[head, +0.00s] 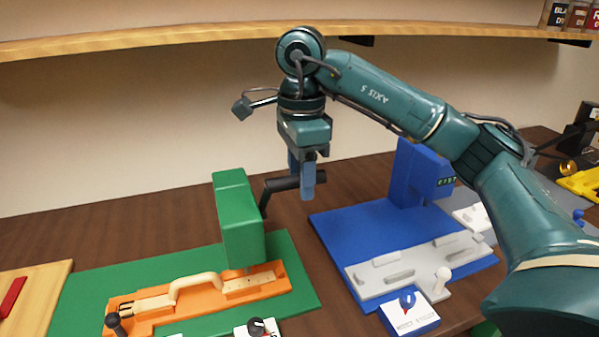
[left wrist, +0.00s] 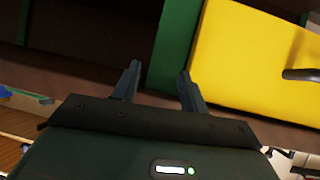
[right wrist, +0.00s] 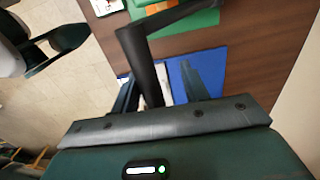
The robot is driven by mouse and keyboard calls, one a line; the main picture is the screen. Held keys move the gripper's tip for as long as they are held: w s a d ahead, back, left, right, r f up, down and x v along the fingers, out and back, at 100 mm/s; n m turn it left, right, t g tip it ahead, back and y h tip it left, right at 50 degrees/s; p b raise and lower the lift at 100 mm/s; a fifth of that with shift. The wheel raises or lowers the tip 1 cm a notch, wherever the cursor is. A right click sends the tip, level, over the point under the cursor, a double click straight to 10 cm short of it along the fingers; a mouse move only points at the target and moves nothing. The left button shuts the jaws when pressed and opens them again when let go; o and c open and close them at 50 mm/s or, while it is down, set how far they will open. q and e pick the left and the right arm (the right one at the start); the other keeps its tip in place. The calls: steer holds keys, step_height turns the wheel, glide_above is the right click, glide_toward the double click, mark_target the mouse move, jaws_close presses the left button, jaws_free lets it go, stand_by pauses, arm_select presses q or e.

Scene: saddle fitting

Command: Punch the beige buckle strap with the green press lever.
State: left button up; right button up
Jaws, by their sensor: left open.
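The green press (head: 238,218) stands on a green mat (head: 290,262) in the head view. Its black lever (head: 283,184) sticks out on the right at the press's upper part, and it also shows in the right wrist view (right wrist: 140,62). The beige strap (head: 195,284) lies in an orange jig (head: 150,318), arched up in its middle, with its right end by the press foot. My right gripper (head: 306,180) points down at the lever handle. Its fingers are apart (right wrist: 160,90), with the lever between or just before them. My left gripper (left wrist: 158,88) is open and empty, outside the head view.
A blue press (head: 415,172) on a blue mat (head: 345,228) with a grey jig (head: 395,268) stands to the right. A shelf (head: 180,36) runs above the table. A wooden board (head: 40,285) lies at the left. A yellow surface (left wrist: 255,60) faces the left wrist.

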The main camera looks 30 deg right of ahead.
step_height(320, 180, up, 6)
steer(key=p, duration=0.5)
steer(key=shift+s+a+p, duration=0.1)
steer(key=shift+p, duration=0.3)
stand_by(0.3)
